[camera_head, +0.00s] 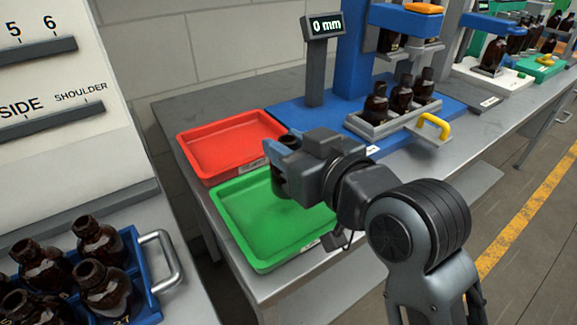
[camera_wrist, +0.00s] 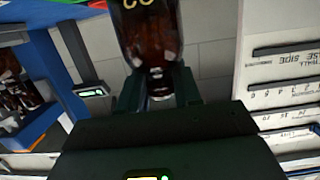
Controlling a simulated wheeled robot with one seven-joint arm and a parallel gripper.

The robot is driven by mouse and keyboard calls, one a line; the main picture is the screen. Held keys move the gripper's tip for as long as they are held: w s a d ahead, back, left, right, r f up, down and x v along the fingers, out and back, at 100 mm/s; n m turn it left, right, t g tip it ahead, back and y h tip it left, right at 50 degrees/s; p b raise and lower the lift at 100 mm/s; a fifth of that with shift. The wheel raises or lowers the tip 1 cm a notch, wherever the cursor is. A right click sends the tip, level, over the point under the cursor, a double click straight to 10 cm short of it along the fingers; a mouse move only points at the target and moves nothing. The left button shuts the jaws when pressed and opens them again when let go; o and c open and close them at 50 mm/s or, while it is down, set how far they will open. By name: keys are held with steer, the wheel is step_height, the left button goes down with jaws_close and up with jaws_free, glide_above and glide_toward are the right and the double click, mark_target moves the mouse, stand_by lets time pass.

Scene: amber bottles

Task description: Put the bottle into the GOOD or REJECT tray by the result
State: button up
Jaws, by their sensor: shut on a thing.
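My gripper (camera_head: 284,158) is shut on a dark amber bottle and holds it above the far side of the green tray. The bottle (camera_wrist: 150,38) shows best in the wrist view, between the two fingers, with a pale mark on its side. In the head view it is mostly hidden by my gripper. The green tray (camera_head: 262,262) is empty where it shows. The red tray (camera_head: 222,141), also empty, lies just behind it. Labels on both trays are too small to read. A display (camera_head: 325,25) on a grey post reads "0 mm".
A blue press station (camera_head: 356,50) with several bottles in a grey holder (camera_head: 372,127) with a yellow handle stands to the right. A blue crate (camera_head: 140,262) of bottles is at lower left, below a white lettered panel (camera_head: 60,110). More stations continue at far right.

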steer(key=shift+f, duration=1.95)
steer(key=shift+f, duration=0.15)
steer(key=o, duration=1.1)
steer(key=shift+s+d+r, duration=0.1)
steer(key=shift+r, duration=0.1)
steer(key=b+v, duration=0.1)
steer(key=v, duration=1)
steer(key=shift+s+d, duration=0.25)
steer(key=shift+s, duration=0.1)
